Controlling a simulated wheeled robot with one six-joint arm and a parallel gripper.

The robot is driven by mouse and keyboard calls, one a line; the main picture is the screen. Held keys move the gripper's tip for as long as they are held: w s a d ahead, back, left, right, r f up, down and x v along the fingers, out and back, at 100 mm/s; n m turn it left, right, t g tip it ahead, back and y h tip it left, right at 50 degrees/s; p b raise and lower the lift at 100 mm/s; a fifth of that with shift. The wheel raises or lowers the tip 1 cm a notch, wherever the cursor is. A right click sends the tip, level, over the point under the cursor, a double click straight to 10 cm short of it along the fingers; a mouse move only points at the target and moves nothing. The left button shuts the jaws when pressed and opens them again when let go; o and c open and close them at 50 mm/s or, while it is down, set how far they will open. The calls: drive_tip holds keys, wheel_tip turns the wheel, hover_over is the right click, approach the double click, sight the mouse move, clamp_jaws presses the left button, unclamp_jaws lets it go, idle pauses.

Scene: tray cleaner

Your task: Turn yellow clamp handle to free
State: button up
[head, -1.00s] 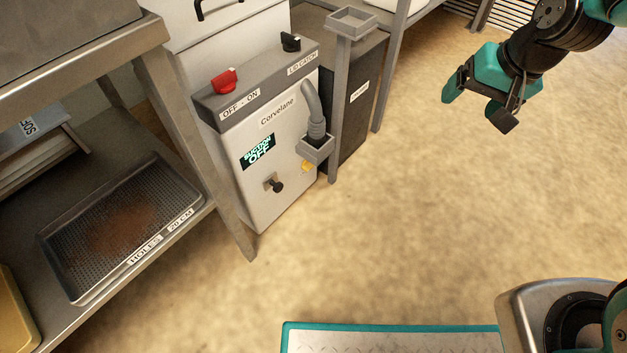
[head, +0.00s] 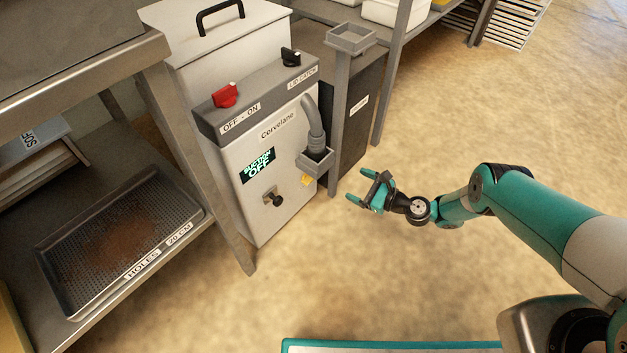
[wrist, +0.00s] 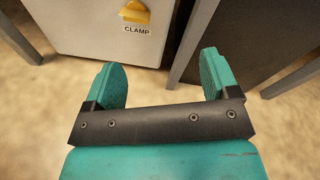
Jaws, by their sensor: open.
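The yellow clamp handle (head: 306,180) is small and sits low on the right edge of the machine's front, just below the grey hose holder. In the wrist view the yellow clamp handle (wrist: 136,12) shows near the top, above a label reading CLAMP. My gripper (head: 360,190) is open and empty, to the right of the handle and apart from it. In the wrist view my gripper (wrist: 160,80) has its two teal fingers spread wide, with the handle beyond them.
The white machine (head: 235,170) has a red knob (head: 225,95), a black lid catch knob (head: 291,57) and a display reading SUCTION OFF. A grey hose (head: 312,120) runs into its holder (head: 315,160) above the handle. A metal post (head: 338,120) stands right of it. Open floor lies in front.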

drive_tip(key=s+f+m+t, duration=0.2)
drive_tip(key=s+f+m, duration=0.2)
drive_tip(key=s+m, duration=0.15)
drive_tip(key=b, duration=1.7)
approach(313, 180)
drive_tip(key=f+x, duration=0.1)
drive_tip(key=x, duration=0.3)
drive_tip(key=shift+n+y, duration=0.4)
drive_tip(key=shift+n, duration=0.05)
drive_tip(key=shift+r+b+x, duration=0.15)
drive_tip(key=shift+b+x, duration=0.35)
drive_tip(key=shift+x, duration=0.95)
drive_tip(key=shift+r+b+x, duration=0.2)
drive_tip(key=shift+b+x, duration=0.25)
drive_tip(key=shift+x, duration=1)
drive_tip(key=c, duration=0.9)
